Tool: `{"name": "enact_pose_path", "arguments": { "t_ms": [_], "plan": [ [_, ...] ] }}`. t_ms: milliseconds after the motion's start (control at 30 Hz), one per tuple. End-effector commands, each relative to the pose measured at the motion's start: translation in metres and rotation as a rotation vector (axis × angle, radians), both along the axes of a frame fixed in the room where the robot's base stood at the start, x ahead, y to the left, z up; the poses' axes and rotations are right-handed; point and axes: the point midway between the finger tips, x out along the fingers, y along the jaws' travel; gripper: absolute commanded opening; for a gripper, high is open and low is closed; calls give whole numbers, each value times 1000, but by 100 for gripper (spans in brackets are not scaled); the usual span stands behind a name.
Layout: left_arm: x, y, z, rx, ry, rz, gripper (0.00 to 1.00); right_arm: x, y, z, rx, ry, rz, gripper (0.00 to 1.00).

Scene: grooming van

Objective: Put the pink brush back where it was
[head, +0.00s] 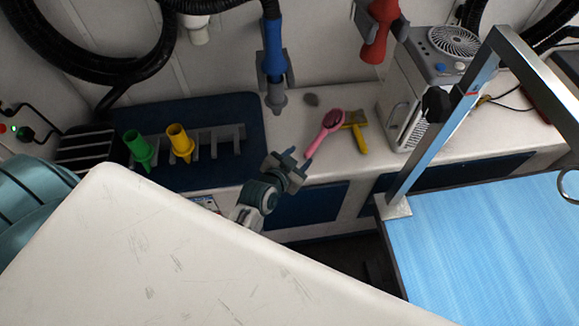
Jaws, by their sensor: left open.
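The pink brush (325,128) lies on the white counter (460,134), its dark bristle head toward the back and its handle pointing to the front left. It lies against or very close to a yellow-handled tool (357,131) on its right; I cannot tell if they touch. My left gripper (287,162) is open with nothing seen between its fingers. It is just left of the brush's handle end, near the counter's front edge, and appears apart from it. Most of the left arm is hidden. My right gripper is not in view.
A dark blue mat (240,112) holds a grey slotted rack (216,140), with a green nozzle (138,148) and a yellow nozzle (181,141). A blue dryer (273,50) and a red one (377,35) hang above. A metal post (440,130) and blue table (480,240) stand right.

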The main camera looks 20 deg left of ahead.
Motion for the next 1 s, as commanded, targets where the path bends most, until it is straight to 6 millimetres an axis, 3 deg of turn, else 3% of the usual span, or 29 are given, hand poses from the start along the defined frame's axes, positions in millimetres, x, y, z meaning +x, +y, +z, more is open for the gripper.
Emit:
{"name": "enact_pose_path", "arguments": {
  "t_ms": [100,300,1000],
  "plan": [
    [-23,3,7,0,0,0,43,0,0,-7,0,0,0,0],
    [-45,5,18,0,-1,0,43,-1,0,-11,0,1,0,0],
    [-51,6,20,0,10,-3,43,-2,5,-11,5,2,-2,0]
  ]
}}
